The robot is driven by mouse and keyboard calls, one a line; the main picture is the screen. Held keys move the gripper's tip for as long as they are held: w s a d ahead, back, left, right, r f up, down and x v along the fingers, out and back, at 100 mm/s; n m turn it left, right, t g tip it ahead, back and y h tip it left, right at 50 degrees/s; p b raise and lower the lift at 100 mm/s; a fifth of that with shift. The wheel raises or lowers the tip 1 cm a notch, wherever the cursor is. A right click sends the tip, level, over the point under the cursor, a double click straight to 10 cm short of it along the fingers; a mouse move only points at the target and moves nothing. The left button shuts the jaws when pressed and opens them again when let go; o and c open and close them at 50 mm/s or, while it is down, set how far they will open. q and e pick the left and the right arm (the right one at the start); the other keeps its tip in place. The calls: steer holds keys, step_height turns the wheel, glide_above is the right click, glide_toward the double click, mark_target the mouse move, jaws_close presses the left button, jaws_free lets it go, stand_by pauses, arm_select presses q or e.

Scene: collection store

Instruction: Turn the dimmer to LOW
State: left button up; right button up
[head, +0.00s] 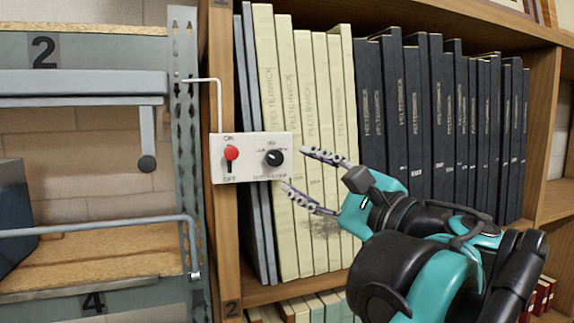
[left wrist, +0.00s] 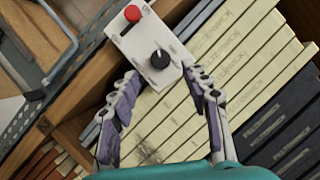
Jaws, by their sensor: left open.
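A white control box (head: 252,157) is fixed at the edge of the bookcase in the head view. Its round black dimmer knob (head: 274,158) is on the right half, with small labels around it that are hard to read. I cannot tell the knob's setting for sure. My left gripper (head: 294,168) is open, with its two fingers apart just right of the box, pointing toward the knob. In the left wrist view, the knob (left wrist: 159,59) shows beyond and between the open fingertips (left wrist: 161,74), apart from them. My right gripper is not in view.
A red-topped ON/OFF switch (head: 231,154) sits left of the knob on the same box. Cream volumes (head: 305,230) and dark volumes (head: 440,120) stand close behind my gripper. A metal rack (head: 186,60) with wooden shelves stands on the left.

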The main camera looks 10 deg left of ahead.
arm_select(q)
steer(key=v, duration=0.5)
steer(key=shift+s+d, duration=0.15)
steer(key=shift+d, duration=0.1)
steer(key=a+f+n+g+h+b, duration=0.15)
steer(key=a+f+b, duration=0.4)
steer(key=f, duration=0.95)
steer(key=a+f+g+h+b, duration=0.2)
steer(key=a+f+h+b, duration=0.3)
steer(key=f, duration=1)
steer(key=a+f+n+g+h+b, duration=0.1)
steer(key=a+f+b, duration=0.45)
steer(key=f, duration=0.95)
steer(key=s+d+f+n+h+b, duration=0.1)
steer(key=s+f+n+h+b, duration=0.2)
steer(key=f+b, duration=0.4)
steer(key=s+d+f+n+h+b, duration=0.1)
steer(key=s+f+n+h+b, duration=0.2)
steer(key=f, duration=2.1)
steer(key=s+d+f+n+h+b, duration=0.1)
steer(key=s+f+n+h+b, duration=0.2)
steer(key=f+b, duration=0.9)
step_height(320, 180, down, 4)
steer(key=shift+s+f+n, duration=0.1)
steer(key=shift+s+n, duration=0.25)
steer(key=shift+n, duration=0.3)
